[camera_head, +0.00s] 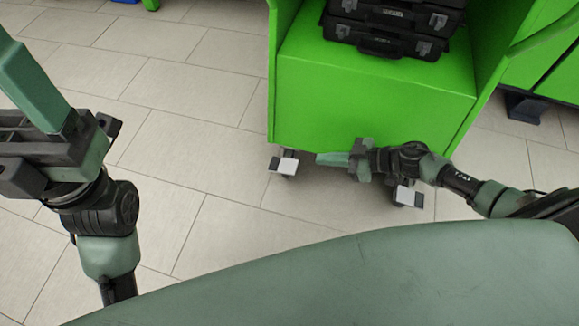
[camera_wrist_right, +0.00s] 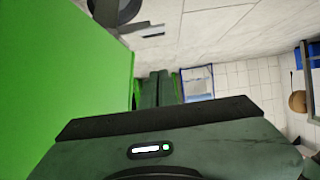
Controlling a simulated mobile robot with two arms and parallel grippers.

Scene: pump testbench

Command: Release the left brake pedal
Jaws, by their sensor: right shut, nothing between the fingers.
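The left brake pedal (camera_head: 288,166) is a small light-grey plate with dark parts, on the caster under the left front corner of the green cart (camera_head: 370,105). My right gripper (camera_head: 320,159) is shut and empty. Its tips point left in the head view, a little to the right of the pedal, with a small gap in the picture. In the wrist view my right fingers (camera_wrist_right: 158,88) lie together beside the green cart wall (camera_wrist_right: 60,75). A caster with a light pedal plate (camera_wrist_right: 152,31) shows at the top there. My left gripper (camera_head: 25,85) is at the left edge, far from the cart; its finger opening is unclear.
A second pedal (camera_head: 407,196) sits under the cart's right front corner, below my right arm. Black cases (camera_head: 390,28) stand on the cart. Another green cabinet (camera_head: 545,65) is at the right. The tiled floor (camera_head: 190,115) left of the cart is clear.

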